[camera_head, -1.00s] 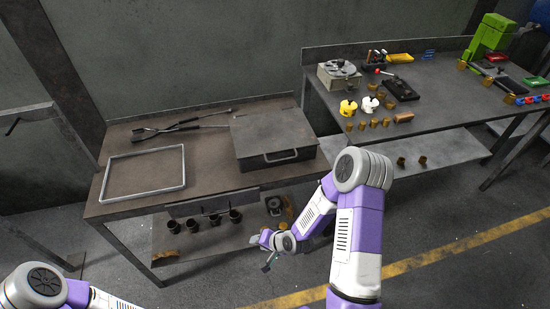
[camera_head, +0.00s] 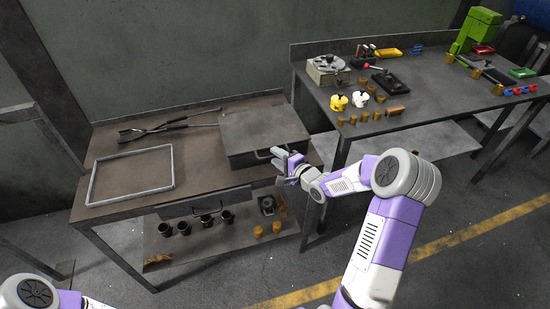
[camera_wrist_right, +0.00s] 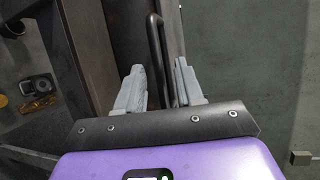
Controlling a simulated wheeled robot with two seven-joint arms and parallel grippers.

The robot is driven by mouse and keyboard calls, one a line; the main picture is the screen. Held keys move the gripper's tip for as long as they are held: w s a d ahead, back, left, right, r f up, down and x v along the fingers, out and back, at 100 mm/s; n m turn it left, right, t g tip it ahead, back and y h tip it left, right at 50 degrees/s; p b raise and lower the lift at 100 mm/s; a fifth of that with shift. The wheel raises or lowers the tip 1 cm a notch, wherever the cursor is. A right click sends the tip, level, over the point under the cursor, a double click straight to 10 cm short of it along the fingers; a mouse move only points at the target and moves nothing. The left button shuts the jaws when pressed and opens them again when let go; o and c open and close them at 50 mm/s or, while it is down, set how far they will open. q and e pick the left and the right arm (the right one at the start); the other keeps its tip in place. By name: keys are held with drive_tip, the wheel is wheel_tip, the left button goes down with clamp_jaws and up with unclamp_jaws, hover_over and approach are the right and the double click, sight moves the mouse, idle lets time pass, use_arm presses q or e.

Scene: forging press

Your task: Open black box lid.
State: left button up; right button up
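The black box (camera_head: 264,128) is a dark, flat-lidded box on the right part of the brown table, with its lid down. A bar handle (camera_head: 262,153) is on its front side. My right gripper (camera_head: 280,157) is at the front of the box, by the right part of the handle. In the right wrist view the dark handle (camera_wrist_right: 156,45) runs down into the gap between the two grey fingertips of my open right gripper (camera_wrist_right: 160,82). Contact between fingers and handle cannot be told. My left gripper is out of view; only part of my left arm shows at the lower left.
Left of the box, tongs (camera_head: 165,127) and a metal frame (camera_head: 131,176) lie on the brown table (camera_head: 105,140). Dark cups (camera_head: 202,221) stand on the shelf below. A second table (camera_head: 430,85) at the right bears small parts and tools. Floor in front is clear.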

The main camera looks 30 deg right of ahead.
drive_tip(key=shift+x, duration=0.85)
clamp_jaws()
